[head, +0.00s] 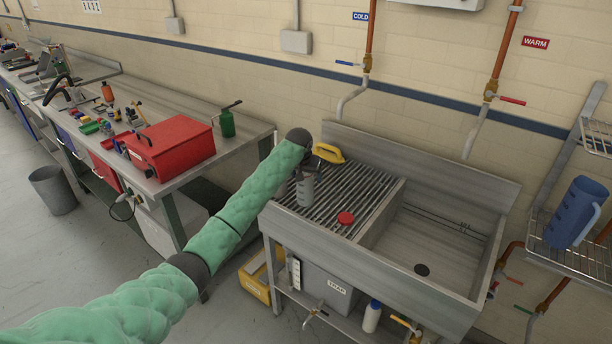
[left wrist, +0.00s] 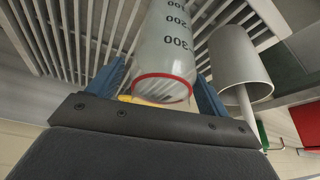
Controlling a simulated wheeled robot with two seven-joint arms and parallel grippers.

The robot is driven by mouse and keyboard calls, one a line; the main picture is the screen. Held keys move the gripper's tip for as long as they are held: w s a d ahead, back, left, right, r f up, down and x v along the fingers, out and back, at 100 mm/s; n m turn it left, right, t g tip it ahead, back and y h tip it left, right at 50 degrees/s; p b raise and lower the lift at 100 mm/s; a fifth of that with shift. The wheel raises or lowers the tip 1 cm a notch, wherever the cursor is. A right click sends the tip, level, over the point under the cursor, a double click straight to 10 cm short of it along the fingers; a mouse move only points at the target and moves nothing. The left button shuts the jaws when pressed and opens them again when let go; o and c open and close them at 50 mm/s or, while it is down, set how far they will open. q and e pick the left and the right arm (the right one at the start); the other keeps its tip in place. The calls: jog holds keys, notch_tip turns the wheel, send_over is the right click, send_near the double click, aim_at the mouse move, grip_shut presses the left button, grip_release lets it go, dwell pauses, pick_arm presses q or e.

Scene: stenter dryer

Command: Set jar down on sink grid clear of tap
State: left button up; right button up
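The jar (head: 305,192) is a grey, see-through vessel standing upright on the slatted sink grid (head: 373,190), towards its left side. In the left wrist view the jar (left wrist: 165,55) shows black graduation marks and a red rim; its base is out of frame. My left gripper (head: 308,163) is at the jar's top. Its two blue fingers (left wrist: 162,78) flank the jar with a small gap on each side, so it looks open. A grey cylinder on a thin stem (left wrist: 240,65) stands close beside the jar; I cannot tell whether it is the tap. My right gripper is not seen.
A red round piece (head: 346,218) lies on the grid right of the jar, and a yellow object (head: 329,153) is behind it. The sink basin (head: 435,240) is empty at right. A red box (head: 170,147) and green can (head: 227,123) stand on the left bench.

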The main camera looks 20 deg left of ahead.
pick_arm(q)
jog(key=shift+r, duration=0.1)
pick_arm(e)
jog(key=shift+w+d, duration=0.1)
pick_arm(q)
jog(key=b+v, duration=0.4)
jog(key=v, duration=0.8)
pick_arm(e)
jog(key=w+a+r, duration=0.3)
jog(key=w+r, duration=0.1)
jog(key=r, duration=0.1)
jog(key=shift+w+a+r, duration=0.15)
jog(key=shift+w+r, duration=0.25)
